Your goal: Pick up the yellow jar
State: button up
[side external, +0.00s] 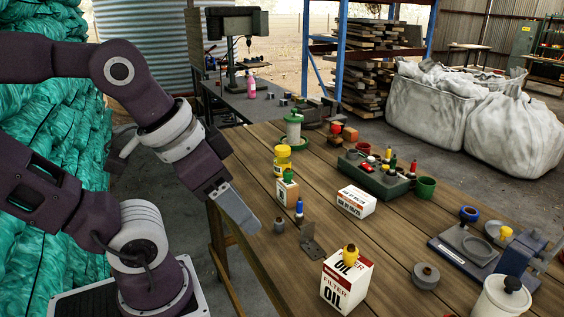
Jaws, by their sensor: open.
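The yellow jar (282,161) stands upright on the wooden table near its back left edge, with a yellow lid and a pale label. A small carton (287,191) stands just in front of it and hides its lower part. My gripper (244,214) is at the table's left edge, to the left of and nearer the camera than the jar, pointing down to the right. It is seen side-on, so one finger mostly covers the other. It is open, with nothing visible between its fingers, and apart from the jar.
Near my gripper are a blue-topped bottle (299,211), a grey cylinder (279,225) and a metal bracket (312,244). A green-lidded container (293,130) stands behind the jar. A white carton (356,201), green tray (395,190) and oil filter box (346,284) lie rightward.

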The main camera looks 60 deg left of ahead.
jog(key=shift+o, duration=1)
jog(key=m+g+y, duration=0.4)
jog(key=m+y, duration=0.7)
jog(key=m, duration=0.3)
send_near(280, 151)
jog(key=s+d, duration=0.3)
jog(key=shift+s+d+r, duration=0.2)
jog(key=shift+r, duration=0.1)
jog(key=w+a+f+m, duration=0.2)
jog(key=a+f, duration=0.1)
jog(key=a, duration=0.2)
jog(key=w+a+f+m+y, duration=0.1)
jog(key=w+a+f+m, duration=0.1)
jog(key=a, duration=0.3)
jog(key=w+a+f+m+y, duration=0.1)
jog(key=w+a+f+m, duration=0.1)
jog(key=a, duration=0.4)
jog(key=shift+w+f+t, duration=0.4)
jog(key=shift+w+f, duration=0.05)
jog(key=shift+f, duration=0.4)
jog(key=c, duration=1.4)
